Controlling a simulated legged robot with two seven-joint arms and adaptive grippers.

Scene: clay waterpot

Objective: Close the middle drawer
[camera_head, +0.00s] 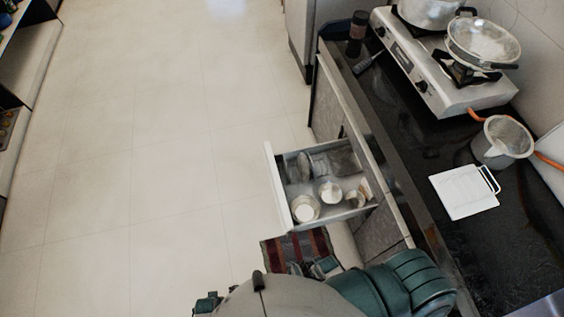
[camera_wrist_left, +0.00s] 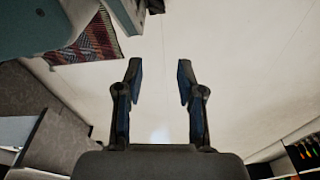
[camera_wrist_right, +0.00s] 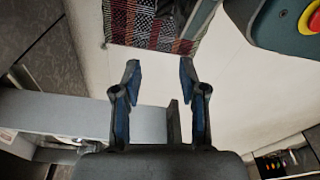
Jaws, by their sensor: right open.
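The drawer stands pulled out from the counter cabinet in the head view, its pale front panel (camera_head: 277,187) facing left over the floor. It holds several cups and dishes, among them a white cup (camera_head: 306,208). In the right wrist view the drawer's grey side (camera_wrist_right: 85,112) runs in from the left, behind the fingers of my right gripper (camera_wrist_right: 160,75). That gripper is open and empty; I cannot tell whether it touches the drawer. My left gripper (camera_wrist_left: 157,75) is open and empty above bare floor in the left wrist view. Neither gripper shows clearly in the head view.
A dark counter (camera_head: 415,150) carries a gas stove (camera_head: 445,75) with pots, a white board (camera_head: 464,191) and a grey jug (camera_head: 500,145). A striped rug (camera_head: 283,250) lies below the drawer. The pale floor (camera_head: 150,150) left of the drawer is clear.

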